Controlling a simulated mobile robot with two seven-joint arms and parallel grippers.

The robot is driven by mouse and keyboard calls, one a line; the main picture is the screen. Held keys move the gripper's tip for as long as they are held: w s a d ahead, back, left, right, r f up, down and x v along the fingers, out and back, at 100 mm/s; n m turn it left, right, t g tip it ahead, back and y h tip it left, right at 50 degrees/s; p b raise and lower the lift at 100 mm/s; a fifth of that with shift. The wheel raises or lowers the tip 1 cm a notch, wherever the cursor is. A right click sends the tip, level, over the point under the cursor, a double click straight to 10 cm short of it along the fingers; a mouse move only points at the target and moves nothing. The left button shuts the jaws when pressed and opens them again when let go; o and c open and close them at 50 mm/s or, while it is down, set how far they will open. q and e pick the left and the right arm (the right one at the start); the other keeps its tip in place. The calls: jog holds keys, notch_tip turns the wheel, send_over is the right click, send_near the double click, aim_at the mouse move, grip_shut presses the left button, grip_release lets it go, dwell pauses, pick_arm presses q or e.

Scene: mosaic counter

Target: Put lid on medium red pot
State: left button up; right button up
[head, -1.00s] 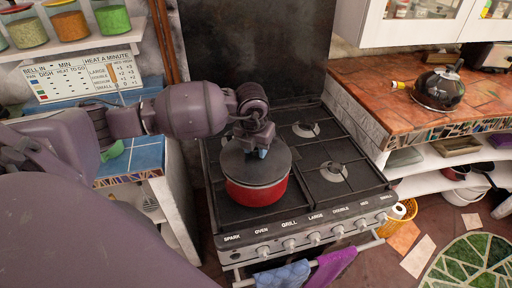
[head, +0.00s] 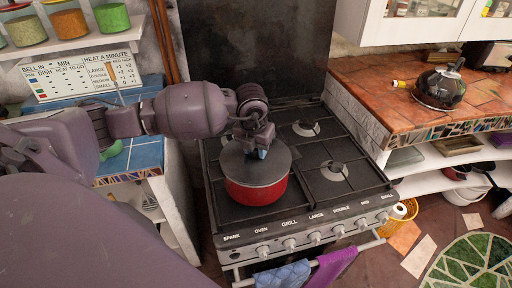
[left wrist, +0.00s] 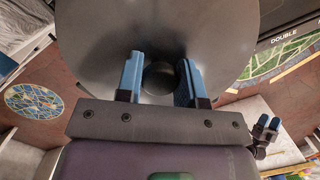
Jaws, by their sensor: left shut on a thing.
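The medium red pot (head: 258,193) stands upright on the front left part of the stove. A round dark grey lid (head: 240,170) is over the pot's mouth and covers it, close to level. I cannot tell whether the lid's rim rests on the pot or hovers just above it. My left gripper (head: 262,153) comes from above and is shut on the lid's knob. In the left wrist view the blue fingers (left wrist: 160,80) stand on both sides of the dark knob (left wrist: 158,77). My right gripper (left wrist: 267,126) shows small in the left wrist view, its blue fingertips apart and empty.
The stove's other burners (head: 334,171) are clear. A tiled counter (head: 400,105) on the right holds a black kettle (head: 438,90). A blue-tiled counter (head: 140,155) lies left, under my arm. Towels (head: 283,275) hang on the stove's front rail.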

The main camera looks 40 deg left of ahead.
jog(key=shift+w, duration=0.1)
jog(key=shift+w+a+r, duration=0.1)
jog(key=shift+w+r, duration=0.25)
jog(key=shift+w, duration=0.1)
jog(key=shift+s+f, duration=0.1)
